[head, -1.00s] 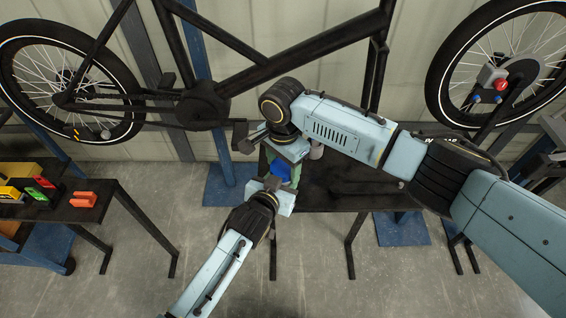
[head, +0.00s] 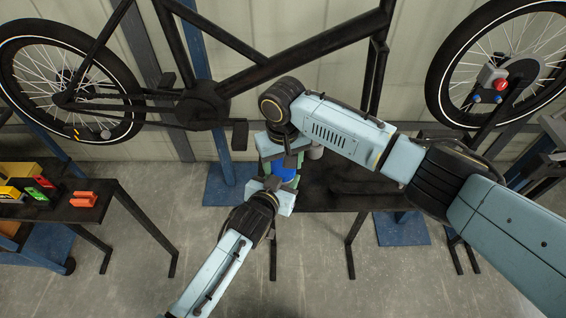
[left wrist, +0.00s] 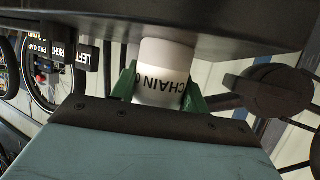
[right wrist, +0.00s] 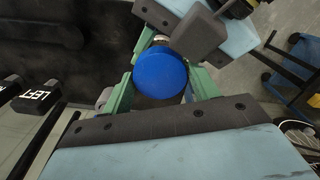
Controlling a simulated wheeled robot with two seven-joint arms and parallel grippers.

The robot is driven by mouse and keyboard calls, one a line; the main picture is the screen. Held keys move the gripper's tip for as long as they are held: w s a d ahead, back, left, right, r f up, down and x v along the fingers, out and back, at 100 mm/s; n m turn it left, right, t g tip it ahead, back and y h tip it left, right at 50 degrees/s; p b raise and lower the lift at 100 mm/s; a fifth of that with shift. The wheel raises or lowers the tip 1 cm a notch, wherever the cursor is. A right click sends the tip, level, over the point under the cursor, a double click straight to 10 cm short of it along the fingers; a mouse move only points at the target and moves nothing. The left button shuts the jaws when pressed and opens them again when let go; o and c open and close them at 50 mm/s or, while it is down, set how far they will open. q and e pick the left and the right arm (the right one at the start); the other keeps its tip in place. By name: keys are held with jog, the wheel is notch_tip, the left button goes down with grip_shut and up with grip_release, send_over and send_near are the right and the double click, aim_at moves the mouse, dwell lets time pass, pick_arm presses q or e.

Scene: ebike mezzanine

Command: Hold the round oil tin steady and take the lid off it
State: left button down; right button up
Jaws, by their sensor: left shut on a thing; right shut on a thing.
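The round oil tin (left wrist: 160,85) shows in the left wrist view as a white cylinder lettered "CHAIN O", upside down in that picture. My left gripper (left wrist: 160,92) is shut on its body, a green finger on each side. The blue round lid (right wrist: 160,73) shows face-on in the right wrist view, between the green fingers of my right gripper (right wrist: 160,82), which is shut on it. In the head view the blue lid (head: 284,172) is partly hidden between my two grippers. A small brassy part shows at its edge in the right wrist view. Whether lid and tin still touch is unclear.
A dark bench (head: 330,190) lies beside and behind the grippers, with a grey round object (head: 315,151) close by. A bike frame (head: 260,70) hangs behind. A side table (head: 60,205) at left holds orange, green and yellow items. The floor in front is clear.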

jog(key=o, duration=1.1)
jog(key=shift+a+r, duration=0.1)
jog(key=shift+r, duration=2.15)
jog(key=shift+c, duration=0.5)
jog(key=m, duration=0.2)
jog(key=r+m, duration=0.1)
jog(key=shift+m, duration=0.4)
jog(key=m, duration=0.1)
jog(key=r+m, duration=0.1)
jog(key=m, duration=0.1)
jog(key=shift+m, duration=0.3)
jog(key=m, duration=0.3)
jog(key=r+m, duration=0.1)
jog(key=m, duration=0.1)
jog(key=shift+r+m, duration=0.15)
jog(key=shift+m, duration=0.25)
jog(key=shift+f, duration=3.95)
